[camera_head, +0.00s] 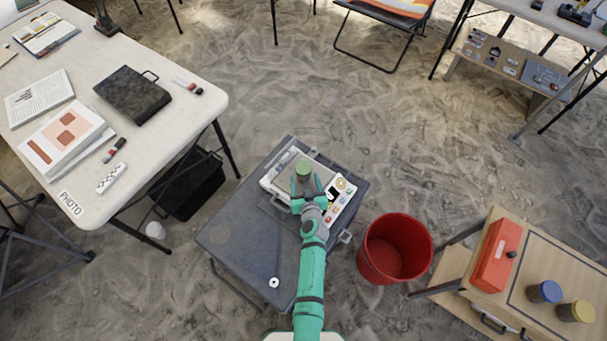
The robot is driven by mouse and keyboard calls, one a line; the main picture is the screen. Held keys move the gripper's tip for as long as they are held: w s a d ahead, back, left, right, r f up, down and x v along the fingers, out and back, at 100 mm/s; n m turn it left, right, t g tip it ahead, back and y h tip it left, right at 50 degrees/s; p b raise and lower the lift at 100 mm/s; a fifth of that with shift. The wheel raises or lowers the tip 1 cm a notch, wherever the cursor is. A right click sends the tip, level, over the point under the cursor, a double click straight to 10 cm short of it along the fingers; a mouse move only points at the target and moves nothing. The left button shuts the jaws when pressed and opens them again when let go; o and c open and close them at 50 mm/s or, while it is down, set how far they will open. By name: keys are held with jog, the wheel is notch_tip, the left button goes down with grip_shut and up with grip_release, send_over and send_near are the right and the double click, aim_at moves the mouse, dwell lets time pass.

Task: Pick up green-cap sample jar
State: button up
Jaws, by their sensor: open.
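The green-cap sample jar (303,169) stands on a white instrument (341,208) with a grey top plate, on a dark grey case-like table in the middle. Only its green cap and a little of its side show. My gripper (304,187) is open at the end of my teal arm. Its fingers point towards the jar and lie right at its near side. I cannot tell whether they touch the jar or are around it.
A red bucket (395,248) stands right of the dark case table (235,238). A wooden table (520,310) at lower right holds a red box (497,255), a blue-lidded jar (544,291) and a yellow-lidded jar (576,312). A white table (205,100) stands at left. Sandy floor lies between.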

aim_at(305, 178)
jog(key=shift+r+x, duration=0.2)
jog(key=shift+x, duration=1.8)
